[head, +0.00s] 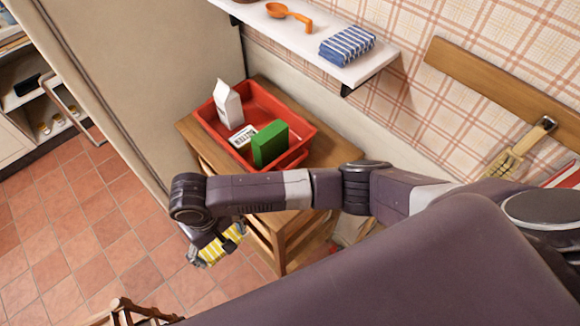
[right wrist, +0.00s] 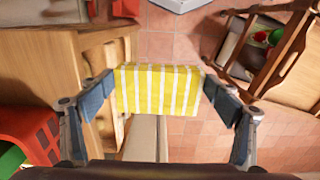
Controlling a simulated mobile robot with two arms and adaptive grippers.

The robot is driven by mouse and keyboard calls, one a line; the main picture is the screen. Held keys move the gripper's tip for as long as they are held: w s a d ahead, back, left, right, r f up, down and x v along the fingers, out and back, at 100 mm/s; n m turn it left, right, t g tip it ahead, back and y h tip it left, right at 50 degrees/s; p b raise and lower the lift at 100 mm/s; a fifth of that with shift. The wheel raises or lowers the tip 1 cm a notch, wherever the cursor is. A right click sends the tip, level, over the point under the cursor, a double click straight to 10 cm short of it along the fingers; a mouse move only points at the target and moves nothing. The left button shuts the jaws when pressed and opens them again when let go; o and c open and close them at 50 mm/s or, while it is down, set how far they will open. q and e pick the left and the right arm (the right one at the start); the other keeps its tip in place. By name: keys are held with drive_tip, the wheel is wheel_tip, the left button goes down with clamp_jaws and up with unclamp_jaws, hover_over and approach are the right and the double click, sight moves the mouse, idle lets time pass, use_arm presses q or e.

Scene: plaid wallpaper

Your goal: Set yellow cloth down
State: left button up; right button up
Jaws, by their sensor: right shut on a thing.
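The yellow cloth (right wrist: 158,90) is a folded piece with white stripes. In the right wrist view it sits between the two fingers of my right gripper (right wrist: 160,88), which is shut on it and holds it in the air above the tiled floor. In the head view the cloth (head: 222,246) shows at the end of my right arm, partly hidden by the gripper (head: 215,247), in front of the wooden cabinet. My left gripper is not in view.
A red tray (head: 303,128) on the wooden cabinet (head: 190,130) holds a white carton (head: 228,104), a butter pack (head: 243,138) and a green box (head: 270,144). A wall shelf (head: 345,72) bears an orange ladle (head: 290,15) and a blue striped cloth (head: 347,45). A wooden rack (right wrist: 268,62) stands right in the wrist view.

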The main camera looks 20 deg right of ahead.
drive_tip(key=w+d+b, duration=0.2)
drive_tip(key=d+b, duration=0.1)
drive_tip(key=d, duration=0.4)
drive_tip(key=w+d+b, duration=0.2)
drive_tip(key=d, duration=0.4)
drive_tip(key=w+d+b, duration=0.3)
drive_tip(key=d, duration=0.4)
drive_tip(key=shift+w+d+f+b, duration=0.1)
drive_tip(key=shift+d+f+b, duration=0.1)
drive_tip(key=shift+d+b, duration=0.15)
drive_tip(key=shift+w+d+r, duration=0.1)
drive_tip(key=shift+w+d, duration=0.1)
drive_tip(key=shift+d, duration=0.35)
drive_tip(key=d+b, duration=0.1)
drive_tip(key=w+d+b, duration=0.1)
drive_tip(key=d, duration=0.1)
drive_tip(key=d+b, duration=0.1)
drive_tip(key=b, duration=0.1)
drive_tip(key=shift+w+d+f, duration=0.15)
drive_tip(key=shift+w+f, duration=0.05)
drive_tip(key=shift+w, duration=0.05)
drive_tip(key=shift+s+a+f+b, duration=0.1)
drive_tip(key=shift+a+f+b, duration=0.1)
drive_tip(key=shift+f+b, duration=0.35)
drive_tip(key=shift+b, duration=0.25)
drive_tip(key=shift+a, duration=0.1)
